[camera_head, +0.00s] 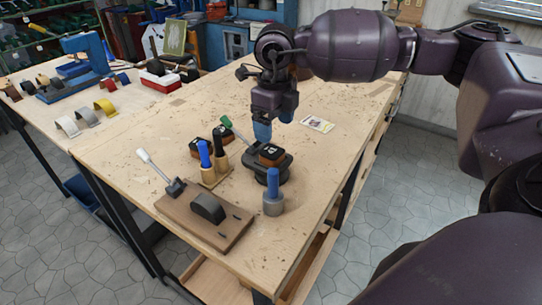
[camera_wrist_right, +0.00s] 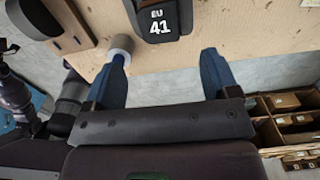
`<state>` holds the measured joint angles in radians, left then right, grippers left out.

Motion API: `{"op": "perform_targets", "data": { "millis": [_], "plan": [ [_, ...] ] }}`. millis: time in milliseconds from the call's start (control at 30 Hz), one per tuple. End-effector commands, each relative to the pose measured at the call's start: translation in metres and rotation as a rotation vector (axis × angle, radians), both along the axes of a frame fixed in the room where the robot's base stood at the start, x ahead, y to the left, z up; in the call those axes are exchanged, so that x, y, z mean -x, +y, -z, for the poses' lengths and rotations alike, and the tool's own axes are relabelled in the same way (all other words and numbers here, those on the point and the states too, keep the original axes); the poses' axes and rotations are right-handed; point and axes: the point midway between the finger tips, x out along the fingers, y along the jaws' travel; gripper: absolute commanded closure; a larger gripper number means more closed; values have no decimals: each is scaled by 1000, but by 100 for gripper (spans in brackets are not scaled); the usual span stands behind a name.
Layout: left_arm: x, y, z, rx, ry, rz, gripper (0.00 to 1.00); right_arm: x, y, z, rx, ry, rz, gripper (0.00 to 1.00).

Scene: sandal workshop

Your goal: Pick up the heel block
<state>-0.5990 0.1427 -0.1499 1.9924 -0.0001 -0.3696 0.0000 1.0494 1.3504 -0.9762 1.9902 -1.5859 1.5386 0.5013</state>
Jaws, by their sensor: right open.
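A dark block with brown sides and a white label, which looks like the heel block (camera_head: 270,154), sits on a round black stand (camera_head: 258,167) near the table's right side. In the right wrist view the dark block (camera_wrist_right: 158,16) reads "EU 41" and is cut off by the top edge. My right gripper (camera_head: 275,121) is open, with blue fingers pointing down, behind and above the block. In the wrist view its fingertips (camera_wrist_right: 165,54) are apart with nothing between them. My left gripper is not in view.
A blue-handled grey tool (camera_head: 273,194) stands close in front of the stand. A wooden board (camera_head: 224,233) with a dark rounded piece and lever lies front left. More dark blocks (camera_head: 222,132) and upright handled tools (camera_head: 206,162) stand left. A card (camera_head: 318,124) lies behind right.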

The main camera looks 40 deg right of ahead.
Motion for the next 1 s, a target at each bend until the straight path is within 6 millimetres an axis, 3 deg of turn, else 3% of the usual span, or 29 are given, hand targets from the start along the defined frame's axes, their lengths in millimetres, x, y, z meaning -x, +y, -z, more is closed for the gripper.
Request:
{"op": "perform_targets", "data": {
  "millis": [100, 367, 700, 967, 1000],
  "plan": [
    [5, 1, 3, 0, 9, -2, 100, 0, 0, 18, 0, 2, -1, 19],
    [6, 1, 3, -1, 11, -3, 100, -2, 1, 34, -2, 1, -2, 19],
    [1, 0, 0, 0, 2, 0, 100, -7, 3, 75, -3, 0, -2, 19],
    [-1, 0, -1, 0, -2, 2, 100, -7, 3, 78, -4, -1, -2, 19],
    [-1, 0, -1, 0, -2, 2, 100, -7, 3, 78, -4, -1, -2, 25]
  ]
}}
